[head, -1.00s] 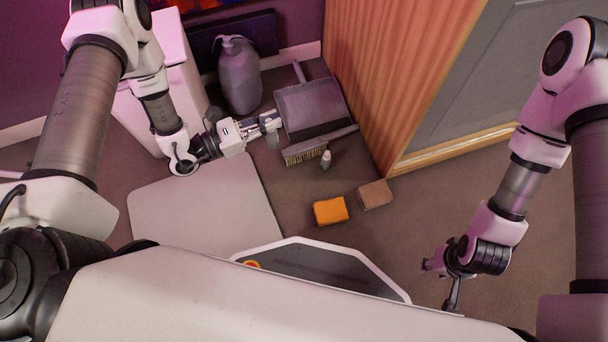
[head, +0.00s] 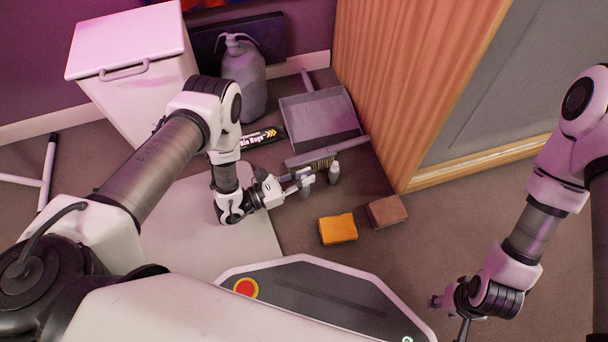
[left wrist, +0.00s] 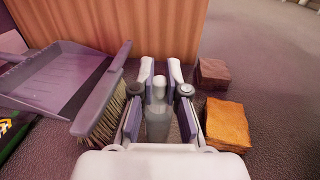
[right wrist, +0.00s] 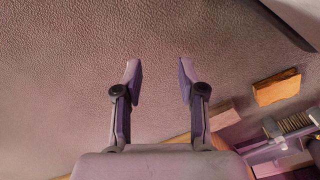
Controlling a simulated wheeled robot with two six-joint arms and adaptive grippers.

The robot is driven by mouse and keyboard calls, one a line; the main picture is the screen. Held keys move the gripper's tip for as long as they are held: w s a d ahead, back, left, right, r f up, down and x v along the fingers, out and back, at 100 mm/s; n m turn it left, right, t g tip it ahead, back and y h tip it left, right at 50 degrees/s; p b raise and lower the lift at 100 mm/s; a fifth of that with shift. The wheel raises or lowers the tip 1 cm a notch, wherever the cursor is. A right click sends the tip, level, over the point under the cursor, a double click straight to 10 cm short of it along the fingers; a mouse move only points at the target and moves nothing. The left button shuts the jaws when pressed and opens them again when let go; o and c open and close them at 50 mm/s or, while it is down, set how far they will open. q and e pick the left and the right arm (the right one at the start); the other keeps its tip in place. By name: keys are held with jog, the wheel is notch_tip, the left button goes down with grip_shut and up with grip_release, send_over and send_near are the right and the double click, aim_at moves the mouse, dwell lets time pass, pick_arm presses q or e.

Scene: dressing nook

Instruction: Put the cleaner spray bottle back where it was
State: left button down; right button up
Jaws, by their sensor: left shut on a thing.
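My left gripper (head: 304,178) is shut on a small grey spray bottle (head: 306,190). In the left wrist view a grey bottle with a pale top (left wrist: 158,122) shows between the fingers (left wrist: 159,105). Whether the held bottle touches the floor is unclear. My right gripper (right wrist: 160,82) is open and empty, over bare floor at the lower right of the head view (head: 447,302).
A brush (head: 318,160) and dustpan (head: 318,117) lie behind the bottles. An orange sponge (head: 338,229) and a brown block (head: 386,211) lie to the right.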

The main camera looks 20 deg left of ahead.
pick_arm(q)
jog(key=w+f+b, duration=0.2)
jog(key=w+a+f+b, duration=0.1)
jog(key=w+f+b, duration=0.1)
jog(key=b, duration=0.1)
jog(key=shift+w+a+f, duration=0.2)
pick_arm(e)
jog(key=shift+t, duration=0.3)
jog(key=f, duration=0.2)
jog(key=w+f, duration=0.1)
jog(key=f, duration=0.1)
jog(key=w+f, duration=0.1)
jog(key=f, duration=0.1)
jog(key=shift+f, duration=0.35)
jog(key=shift+r, duration=0.3)
pick_arm(q)
jog(key=c, duration=1.2)
grip_release()
jog(key=shift+r, duration=0.1)
